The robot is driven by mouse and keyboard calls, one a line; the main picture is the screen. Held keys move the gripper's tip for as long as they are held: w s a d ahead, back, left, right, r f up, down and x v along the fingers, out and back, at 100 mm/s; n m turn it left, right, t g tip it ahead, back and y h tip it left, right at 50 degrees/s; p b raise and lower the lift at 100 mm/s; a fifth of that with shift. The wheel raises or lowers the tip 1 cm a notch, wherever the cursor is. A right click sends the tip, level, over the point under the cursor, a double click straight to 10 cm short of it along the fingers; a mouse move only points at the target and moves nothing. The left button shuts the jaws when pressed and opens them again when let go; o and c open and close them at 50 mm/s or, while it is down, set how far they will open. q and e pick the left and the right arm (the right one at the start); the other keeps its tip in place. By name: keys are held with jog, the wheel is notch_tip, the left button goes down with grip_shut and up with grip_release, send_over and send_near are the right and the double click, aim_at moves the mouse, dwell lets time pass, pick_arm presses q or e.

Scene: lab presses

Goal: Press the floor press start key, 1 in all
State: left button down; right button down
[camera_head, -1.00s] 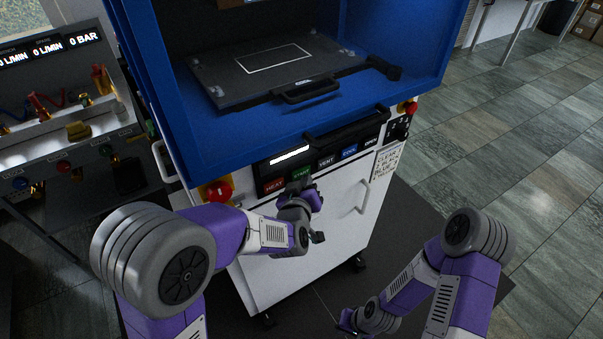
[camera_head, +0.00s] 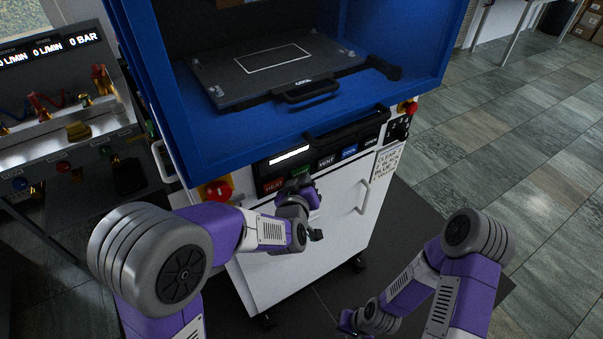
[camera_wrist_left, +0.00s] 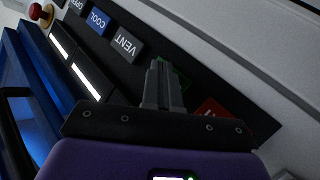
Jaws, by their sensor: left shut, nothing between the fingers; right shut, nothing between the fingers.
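The floor press (camera_head: 300,235) is a white cabinet with a blue frame and a dark key panel on its front. Its green start key (camera_head: 301,169) sits between the red HEAT key (camera_head: 273,186) and the VENT key (camera_head: 326,162). My left gripper (camera_head: 297,184) is shut and empty, its fingertips at the start key. In the left wrist view the shut fingers (camera_wrist_left: 159,68) cover most of the green key (camera_wrist_left: 184,82); I cannot tell whether they touch it. My right gripper (camera_head: 347,322) is shut, low near the bottom edge, away from the press.
A blue COOL key (camera_head: 349,152) and an OPEN key (camera_head: 371,142) continue the row. A door handle (camera_head: 363,197) sticks out below. A gas bench (camera_head: 60,150) stands left; the floor right is clear.

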pick_arm(q)
jog(key=shift+s, duration=0.1)
jog(key=shift+s+d, duration=0.45)
jog(key=shift+s, duration=0.1)
jog(key=s+d, duration=0.1)
jog(key=s, duration=0.1)
jog(key=s+d+p, duration=0.1)
jog(key=s+d, duration=0.1)
dwell(0.4)
jog(key=shift+s+f, duration=0.1)
dwell(0.6)
